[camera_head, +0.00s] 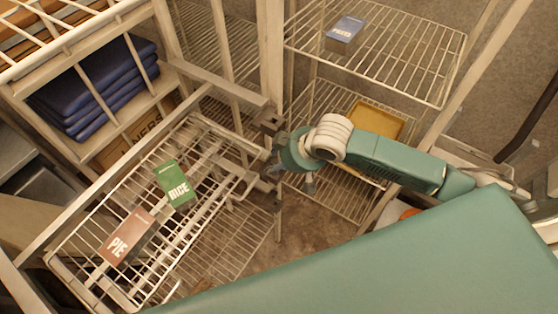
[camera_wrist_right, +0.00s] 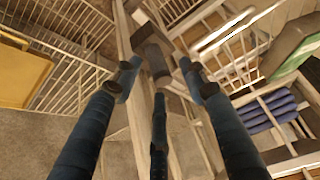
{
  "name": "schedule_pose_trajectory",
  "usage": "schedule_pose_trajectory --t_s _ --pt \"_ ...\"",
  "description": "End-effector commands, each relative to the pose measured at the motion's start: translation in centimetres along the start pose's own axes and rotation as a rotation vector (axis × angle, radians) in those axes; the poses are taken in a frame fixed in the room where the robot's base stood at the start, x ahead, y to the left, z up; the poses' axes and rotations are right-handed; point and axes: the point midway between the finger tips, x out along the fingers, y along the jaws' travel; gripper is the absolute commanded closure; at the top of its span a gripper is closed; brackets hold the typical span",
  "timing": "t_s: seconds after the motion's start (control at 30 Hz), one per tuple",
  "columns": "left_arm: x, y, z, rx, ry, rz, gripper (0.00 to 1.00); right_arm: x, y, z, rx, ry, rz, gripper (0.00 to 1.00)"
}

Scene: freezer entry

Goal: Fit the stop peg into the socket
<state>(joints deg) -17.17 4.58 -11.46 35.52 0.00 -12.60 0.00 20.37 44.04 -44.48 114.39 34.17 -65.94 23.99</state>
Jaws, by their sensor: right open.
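A small dark brown block (camera_head: 271,122) sits where a pale bar meets an upright post. I cannot tell whether it is the stop peg, the socket or both. In the right wrist view a brown block (camera_wrist_right: 152,56) with a wider top lies just beyond the fingertips. My right gripper (camera_head: 273,172) is open close beside the post, just below the block in the head view. In the wrist view its three dark blue fingers (camera_wrist_right: 157,84) are spread, with nothing clearly held between them. No separate loose peg can be made out. My left gripper is not in view.
A wire shelf (camera_head: 62,262) at left carries a green RICE box (camera_head: 175,185) and a brown PIE box (camera_head: 128,238). Folded blue cloths (camera_head: 95,88) lie upper left. A yellow tray (camera_head: 377,122) lies behind my right arm. A blue-grey box (camera_head: 345,30) stands on the upper rack.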

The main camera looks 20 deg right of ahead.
Motion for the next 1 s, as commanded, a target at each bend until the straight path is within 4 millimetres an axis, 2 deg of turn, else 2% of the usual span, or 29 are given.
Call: schedule_pose_trajectory --t_s 0.17,0.27,0.5,0.7,0.83,1.0 --pt "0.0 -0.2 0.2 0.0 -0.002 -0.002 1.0 -1.0 0.3 -0.3 0.001 0.006 0.004 0.57" --pt "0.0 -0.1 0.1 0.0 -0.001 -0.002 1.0 -2.6 0.2 -0.3 -0.001 0.007 0.003 0.57" --pt "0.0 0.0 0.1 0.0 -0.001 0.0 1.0 -7.8 0.1 -0.1 -0.002 0.004 0.003 0.57" --pt "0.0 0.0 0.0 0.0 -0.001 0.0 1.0 -11.0 0.0 0.0 -0.001 0.003 0.002 0.57" --pt "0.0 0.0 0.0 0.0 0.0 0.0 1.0 -11.9 -0.1 0.1 -0.001 0.001 0.001 0.57" --pt "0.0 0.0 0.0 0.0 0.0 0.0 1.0 -12.1 -0.1 0.1 0.0 0.001 0.001 0.57"
